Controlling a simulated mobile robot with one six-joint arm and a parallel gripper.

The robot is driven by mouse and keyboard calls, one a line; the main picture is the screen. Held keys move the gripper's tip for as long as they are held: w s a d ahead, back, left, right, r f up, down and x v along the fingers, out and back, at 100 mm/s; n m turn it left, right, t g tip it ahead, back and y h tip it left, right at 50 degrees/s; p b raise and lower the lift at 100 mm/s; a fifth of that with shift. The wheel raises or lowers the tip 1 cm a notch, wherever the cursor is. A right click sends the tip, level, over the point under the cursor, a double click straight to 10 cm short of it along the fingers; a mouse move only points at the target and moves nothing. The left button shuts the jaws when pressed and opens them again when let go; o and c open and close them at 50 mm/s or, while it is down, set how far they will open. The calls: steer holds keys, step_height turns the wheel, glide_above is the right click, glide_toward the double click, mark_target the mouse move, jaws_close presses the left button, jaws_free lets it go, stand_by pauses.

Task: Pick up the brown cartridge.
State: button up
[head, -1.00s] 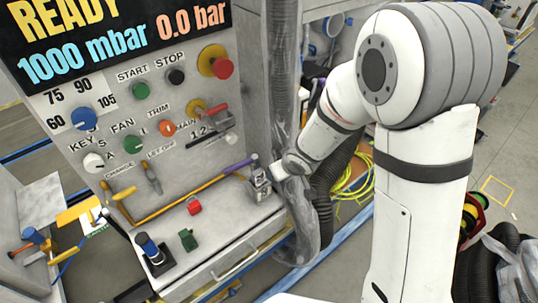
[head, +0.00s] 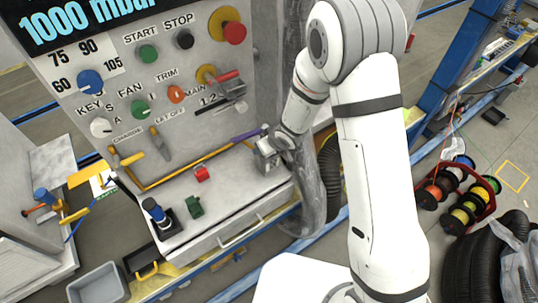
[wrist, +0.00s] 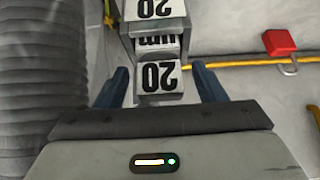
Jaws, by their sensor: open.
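I cannot make out a clearly brown cartridge in either view. In the wrist view my gripper (wrist: 163,88) is open, with its two dark blue fingers apart. A grey block (wrist: 140,47) with white labels reading "20" shows between and beyond the fingers; whether they touch it I cannot tell. In the head view my gripper is at the right end of the grey counter, and a grey block (head: 265,155) stands right beside it. My wrist hides part of that spot.
On the counter (head: 232,207) are a red block (head: 202,174), a green piece (head: 194,207) and a blue-topped black device (head: 156,217). A yellow pipe (head: 180,174) runs behind them. A thick ribbed hose (wrist: 38,90) is close on the left in the wrist view.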

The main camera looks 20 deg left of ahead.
steer(key=shift+c, duration=0.4)
steer(key=c, duration=1.2)
steer(key=shift+c, duration=0.4)
steer(key=shift+r, duration=0.1)
